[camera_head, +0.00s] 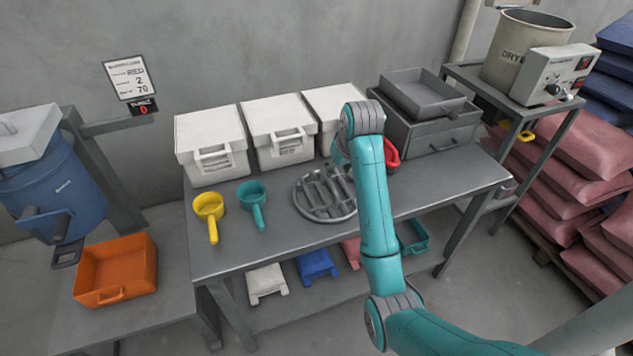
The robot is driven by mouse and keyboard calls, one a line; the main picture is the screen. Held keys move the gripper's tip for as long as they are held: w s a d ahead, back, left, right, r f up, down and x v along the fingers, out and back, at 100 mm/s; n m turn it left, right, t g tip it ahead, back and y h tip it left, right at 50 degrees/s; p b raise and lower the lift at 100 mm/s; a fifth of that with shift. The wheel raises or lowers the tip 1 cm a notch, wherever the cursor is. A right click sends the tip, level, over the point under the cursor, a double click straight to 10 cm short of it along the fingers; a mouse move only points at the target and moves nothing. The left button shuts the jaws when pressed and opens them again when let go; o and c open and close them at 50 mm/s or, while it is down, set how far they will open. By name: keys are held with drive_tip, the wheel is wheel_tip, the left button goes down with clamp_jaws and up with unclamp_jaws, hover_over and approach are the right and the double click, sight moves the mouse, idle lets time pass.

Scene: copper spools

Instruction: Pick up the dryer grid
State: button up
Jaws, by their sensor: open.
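The dryer grid (316,207) is a round grey disc with slotted openings. It lies flat on the grey workbench (278,236), near its middle. My teal arm crosses in front of the grid's right side and hides part of it.
A yellow scoop (209,209) and a teal scoop (251,197) lie left of the grid. Several white lidded bins (211,145) stand behind. A red curved item (392,153) shows beside my arm. Grey trays (424,92) sit back right. The bench front left is clear.

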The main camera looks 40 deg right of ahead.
sight(329, 180)
drive_tip(key=shift+w+d+r, duration=0.1)
drive_tip(key=shift+w+r, duration=0.05)
drive_tip(key=shift+w, duration=0.25)
drive_tip(key=shift+w+f, duration=0.25)
drive_tip(key=shift+x, duration=5.05)
drive_tip(key=shift+w+f, duration=0.1)
drive_tip(key=shift+f, duration=0.1)
drive_tip(key=shift+c, duration=0.2)
clamp_jaws()
drive_tip(key=shift+r, duration=0.1)
